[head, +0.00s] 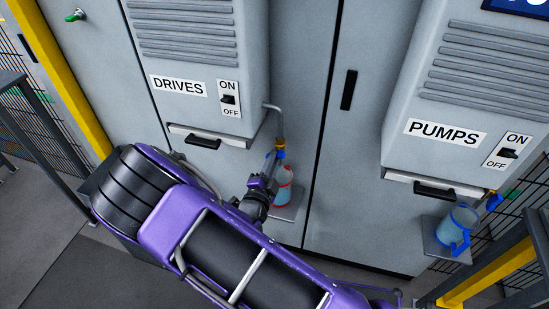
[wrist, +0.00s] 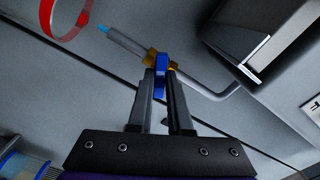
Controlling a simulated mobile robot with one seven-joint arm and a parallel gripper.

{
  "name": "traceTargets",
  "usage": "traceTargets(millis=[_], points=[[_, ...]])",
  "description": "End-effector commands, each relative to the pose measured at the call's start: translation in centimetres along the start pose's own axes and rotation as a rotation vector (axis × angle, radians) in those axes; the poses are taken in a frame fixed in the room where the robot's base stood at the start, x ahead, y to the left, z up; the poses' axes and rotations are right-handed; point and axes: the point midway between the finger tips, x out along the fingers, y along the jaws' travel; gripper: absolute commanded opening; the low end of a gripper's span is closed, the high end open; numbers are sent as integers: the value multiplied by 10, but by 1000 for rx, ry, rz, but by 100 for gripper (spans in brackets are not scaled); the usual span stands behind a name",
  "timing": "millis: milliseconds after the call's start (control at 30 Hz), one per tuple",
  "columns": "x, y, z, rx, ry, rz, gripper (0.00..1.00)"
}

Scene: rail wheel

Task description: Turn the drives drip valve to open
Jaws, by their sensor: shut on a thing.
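The drives drip valve has a brass body (wrist: 153,57) and a blue handle (wrist: 161,75) on a thin grey pipe (wrist: 215,92). In the head view its pipe (head: 277,117) comes out of the right side of the DRIVES box (head: 195,50). My gripper (wrist: 162,85) is shut on the blue handle, one finger on each side. A light blue bit (wrist: 102,28) shows at the spout's end. A clear jug with red bands (head: 283,186) stands below the valve. Its red band (wrist: 65,20) also shows in the wrist view. In the head view my gripper (head: 272,160) partly hides the valve.
The DRIVES switch (head: 228,99) and a black drawer handle (head: 203,141) are left of the valve. To the right are the PUMPS box (head: 470,90), its own yellow-and-blue valve (head: 493,201) and a blue-banded jug (head: 458,230). A yellow post (head: 70,85) and railing are at left.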

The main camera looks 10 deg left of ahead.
Motion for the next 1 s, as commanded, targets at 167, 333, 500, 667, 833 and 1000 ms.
traceTargets(millis=[167, 333, 500, 667, 833, 1000], points=[[0, 0, 0, -221, -1, -1, 0], [0, 0, 0, -317, 0, 0, 0], [0, 0, 0, -318, 0, 0, 0], [0, 0, 0, -358, 0, -1, 0], [-1, 0, 0, -565, -1, -2, 0], [0, 0, 0, -704, -1, 0, 0]])
